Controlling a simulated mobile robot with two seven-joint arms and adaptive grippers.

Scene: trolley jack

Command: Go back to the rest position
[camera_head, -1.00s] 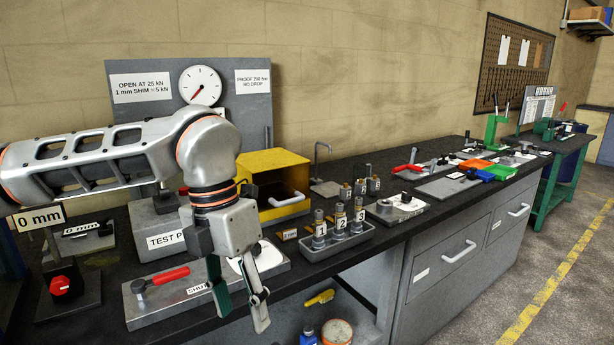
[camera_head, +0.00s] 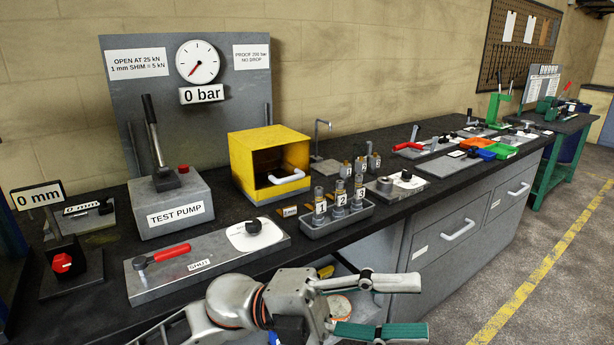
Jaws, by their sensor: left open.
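My left gripper (camera_head: 388,307) is low in the head view, in front of the bench edge. Its two fingers, one grey and one with a green pad, point right and stand apart with nothing between them. My left arm comes in from the bottom left. My right gripper does not show. The bench (camera_head: 395,227) behind carries a grey test pump (camera_head: 172,205) with a black lever, and a metal plate (camera_head: 160,285) with a red-handled valve marked SHUT.
A yellow open-fronted box (camera_head: 243,150) and a grey tray (camera_head: 338,222) with cylinders numbered 1, 2 and 3 stand on the bench. A gauge (camera_head: 198,60) above reads 0 bar. Drawers (camera_head: 462,250) front the bench at right. Floor is free at far right.

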